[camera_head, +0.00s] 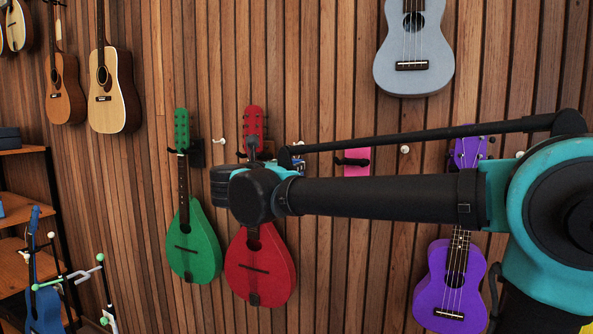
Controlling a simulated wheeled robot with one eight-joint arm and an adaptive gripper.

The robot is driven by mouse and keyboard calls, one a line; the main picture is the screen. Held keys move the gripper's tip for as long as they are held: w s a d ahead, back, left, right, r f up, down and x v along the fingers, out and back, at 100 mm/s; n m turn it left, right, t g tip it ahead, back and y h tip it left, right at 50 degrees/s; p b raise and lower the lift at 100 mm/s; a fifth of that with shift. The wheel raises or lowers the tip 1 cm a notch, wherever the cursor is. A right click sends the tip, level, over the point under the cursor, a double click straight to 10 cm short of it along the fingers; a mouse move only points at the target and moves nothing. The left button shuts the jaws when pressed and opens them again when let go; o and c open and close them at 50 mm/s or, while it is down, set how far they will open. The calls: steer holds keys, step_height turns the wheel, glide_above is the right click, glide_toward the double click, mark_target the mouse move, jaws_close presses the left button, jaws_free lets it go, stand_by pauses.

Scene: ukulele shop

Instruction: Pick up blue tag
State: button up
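A small blue patch (299,166), possibly the blue tag, shows at the wooden slat wall just above my arm. Most of it is hidden behind my arm, so I cannot tell its full shape. My arm reaches in from the right across the middle of the view, its black joint in front of the red instrument. I cannot make out my gripper's fingers; they are out of view or hidden behind the arm.
A pink tag-like piece (357,169) is on the wall, partly behind my arm. Green (191,245), red (262,272) and purple (450,285) instruments hang close by. A wooden shelf (20,206) and a stand (75,275) with a blue ukulele (42,305) are left.

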steer(key=shift+x, duration=3.5)
steer(key=shift+d+f, duration=0.1)
steer(key=shift+f, duration=0.1)
steer(key=shift+s, duration=0.1)
steer(key=c, duration=0.9)
